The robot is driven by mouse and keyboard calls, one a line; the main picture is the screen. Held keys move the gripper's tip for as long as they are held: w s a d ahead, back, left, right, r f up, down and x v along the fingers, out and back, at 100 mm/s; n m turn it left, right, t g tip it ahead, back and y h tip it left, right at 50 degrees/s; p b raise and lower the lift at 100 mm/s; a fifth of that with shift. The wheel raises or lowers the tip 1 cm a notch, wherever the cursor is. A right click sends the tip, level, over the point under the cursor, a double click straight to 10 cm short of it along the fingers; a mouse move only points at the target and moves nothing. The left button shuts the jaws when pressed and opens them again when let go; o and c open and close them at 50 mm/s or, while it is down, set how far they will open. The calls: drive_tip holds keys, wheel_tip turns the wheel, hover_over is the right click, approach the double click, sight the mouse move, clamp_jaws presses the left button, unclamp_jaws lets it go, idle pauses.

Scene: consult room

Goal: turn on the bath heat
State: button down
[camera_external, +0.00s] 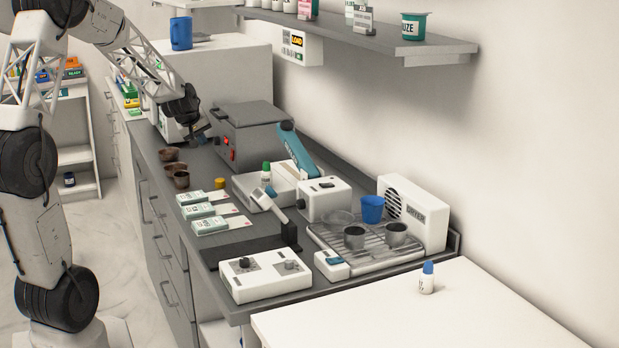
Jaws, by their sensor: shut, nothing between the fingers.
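A grey box with a dark lid (250,113), which looks like the bath, stands at the back of the counter. Its front panel has a small red display or light (226,140) and a red switch (232,155) below it. Whether the switch is on or off is too small to tell. My gripper (207,138) is shut and empty, pointing down just left of the panel, close to it. I cannot tell whether it touches the box.
Several brown cups (174,168) stand in front of my gripper on the counter. Packs with cards (207,210), a white scale-like device (258,190) and a drying rack with cups (365,250) lie nearer. A shelf (360,38) overhangs the back right.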

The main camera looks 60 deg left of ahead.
sight(232, 155)
drive_tip(key=shift+f, duration=0.15)
drive_tip(key=x, duration=0.9)
drive_tip(key=shift+w+a+f, duration=0.1)
drive_tip(key=shift+w+f, duration=0.1)
drive_tip(key=shift+f, duration=0.05)
drive_tip(key=shift+w+f, duration=0.2)
drive_tip(key=shift+w, duration=1.8)
drive_tip(key=shift+w+f, duration=0.4)
drive_tip(key=shift+w+r, duration=0.1)
drive_tip(key=shift+r, duration=0.05)
